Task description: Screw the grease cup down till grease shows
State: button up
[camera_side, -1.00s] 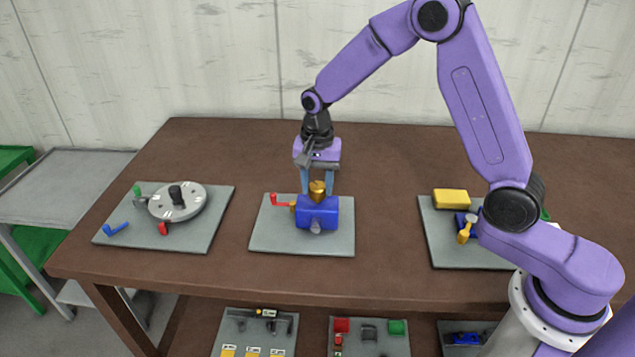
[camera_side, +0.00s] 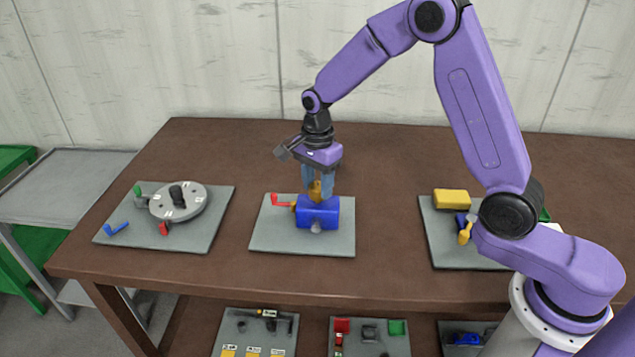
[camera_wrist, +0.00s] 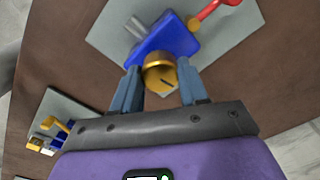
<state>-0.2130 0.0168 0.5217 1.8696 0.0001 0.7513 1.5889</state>
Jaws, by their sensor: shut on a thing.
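The brass grease cup (camera_side: 315,190) stands on top of a blue block (camera_side: 318,214) on the middle grey plate (camera_side: 275,240). My gripper (camera_side: 318,190) points down over the block with its two fingers on either side of the cup, shut on it. In the wrist view the round cup (camera_wrist: 160,76) sits between the fingers (camera_wrist: 158,88), with a dark line on its top. The blue block also shows there (camera_wrist: 165,40). A red lever (camera_side: 280,200) and a grey knob (camera_side: 316,227) are on the block. I can make out no grease; the fingers partly hide the cup's base.
A plate with a grey dial (camera_side: 178,201) lies to the left. A plate with a yellow block (camera_side: 451,199) lies to the right, partly behind my arm. Bare brown table (camera_side: 385,200) separates the plates. More fixtures are on the lower shelf.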

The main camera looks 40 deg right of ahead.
aim_at(318, 186)
jog(key=shift+w+r, duration=0.1)
jog(key=o, duration=1.1)
jog(key=shift+c, duration=0.2)
notch_tip(318, 186, up, 17)
jog(key=shift+r, duration=0.2)
